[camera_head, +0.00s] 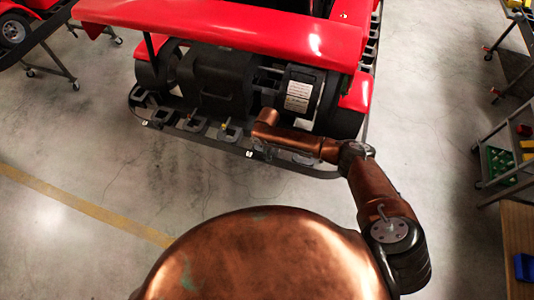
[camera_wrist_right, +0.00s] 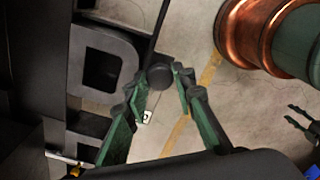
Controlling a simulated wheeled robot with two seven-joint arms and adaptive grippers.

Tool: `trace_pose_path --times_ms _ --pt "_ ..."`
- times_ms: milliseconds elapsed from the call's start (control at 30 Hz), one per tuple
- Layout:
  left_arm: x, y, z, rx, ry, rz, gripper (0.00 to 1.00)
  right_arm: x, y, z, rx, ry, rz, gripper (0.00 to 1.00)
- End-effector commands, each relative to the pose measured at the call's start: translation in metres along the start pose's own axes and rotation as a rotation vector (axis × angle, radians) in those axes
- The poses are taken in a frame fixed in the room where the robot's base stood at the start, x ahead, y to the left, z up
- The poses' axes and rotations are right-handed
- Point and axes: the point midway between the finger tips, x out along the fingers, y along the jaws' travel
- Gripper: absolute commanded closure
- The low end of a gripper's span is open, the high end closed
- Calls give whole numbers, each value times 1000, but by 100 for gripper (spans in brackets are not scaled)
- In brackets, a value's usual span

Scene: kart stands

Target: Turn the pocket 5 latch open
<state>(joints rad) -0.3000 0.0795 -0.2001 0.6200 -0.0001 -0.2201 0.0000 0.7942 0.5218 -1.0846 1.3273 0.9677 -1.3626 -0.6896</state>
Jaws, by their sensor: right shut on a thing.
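The red kart's rear rail (camera_head: 210,132) carries a row of dark square pockets with small latches. My right arm reaches in from the right to this rail, and its hand is mostly hidden by the wrist in the head view. In the right wrist view my right gripper (camera_wrist_right: 158,80) has its green fingers closed around a dark round knob, the pocket 5 latch (camera_wrist_right: 160,74). A small white number tag (camera_wrist_right: 147,117) shows between the fingers, too small to read. My left gripper (camera_wrist_right: 291,114) shows at the right edge of the wrist view, open and empty.
A square pocket frame (camera_wrist_right: 105,70) stands just left of the right gripper, with a yellow-tipped part (camera_wrist_right: 75,170) below it. The red rear wing (camera_head: 230,28) overhangs the dark engine parts. Shelves (camera_head: 505,150) line the right side.

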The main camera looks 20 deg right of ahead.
Motion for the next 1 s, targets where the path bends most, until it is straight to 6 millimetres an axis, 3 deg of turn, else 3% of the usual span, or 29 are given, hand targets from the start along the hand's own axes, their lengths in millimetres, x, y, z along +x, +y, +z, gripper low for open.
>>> trace_pose_path --times_ms 400,933,967,1000 --pt "1 0 0 0 0 0 60 -1 2 1 -181 -2 3 100" --pt "1 0 0 0 0 0 60 -1 2 1 -204 -2 4 100" --pt "1 0 0 0 0 0 60 -1 2 1 -204 -2 4 76" --pt "1 0 0 0 0 0 60 -1 2 1 -204 -2 4 73"
